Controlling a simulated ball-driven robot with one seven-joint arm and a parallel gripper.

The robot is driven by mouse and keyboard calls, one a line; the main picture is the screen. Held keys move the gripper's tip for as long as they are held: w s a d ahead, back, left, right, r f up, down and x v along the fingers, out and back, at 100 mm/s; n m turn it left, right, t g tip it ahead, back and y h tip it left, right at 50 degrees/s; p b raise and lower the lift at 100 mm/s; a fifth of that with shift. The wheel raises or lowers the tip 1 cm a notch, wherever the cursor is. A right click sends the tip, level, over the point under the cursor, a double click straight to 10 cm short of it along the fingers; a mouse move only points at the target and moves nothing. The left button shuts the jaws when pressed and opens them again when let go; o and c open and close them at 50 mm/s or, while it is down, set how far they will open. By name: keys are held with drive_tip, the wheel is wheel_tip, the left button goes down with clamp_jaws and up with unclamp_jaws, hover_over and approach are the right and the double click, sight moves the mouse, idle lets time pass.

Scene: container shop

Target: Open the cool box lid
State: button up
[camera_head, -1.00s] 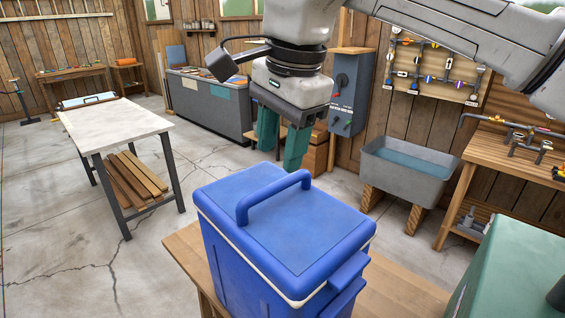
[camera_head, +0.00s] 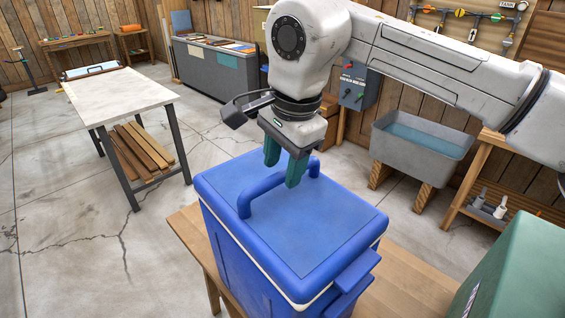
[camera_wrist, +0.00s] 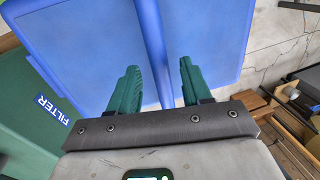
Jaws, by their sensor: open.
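The blue cool box (camera_head: 262,265) stands on a wooden table, with its lid (camera_head: 300,228) shut. A raised blue bar handle (camera_head: 244,203) arches over the lid. My gripper (camera_head: 283,174) has two green fingers pointing down over the handle, close to its far part. The fingers are apart with nothing gripped. In the wrist view, the lid (camera_wrist: 215,45) fills the top, and the handle bar (camera_wrist: 155,50) runs up between the fingers of my gripper (camera_wrist: 158,90). Whether the fingers touch the handle cannot be told.
The wooden table (camera_head: 392,290) shows around the box. A green box (camera_head: 515,270) marked FILTER stands close on the right. A grey water trough (camera_head: 420,148) is behind right, and a white-topped table (camera_head: 118,95) is at the left. Cracked floor is open between them.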

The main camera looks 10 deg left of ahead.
drive_tip(key=shift+a+f, duration=0.1)
drive_tip(key=shift+f, duration=0.55)
drive_tip(key=shift+c, duration=0.5)
clamp_jaws()
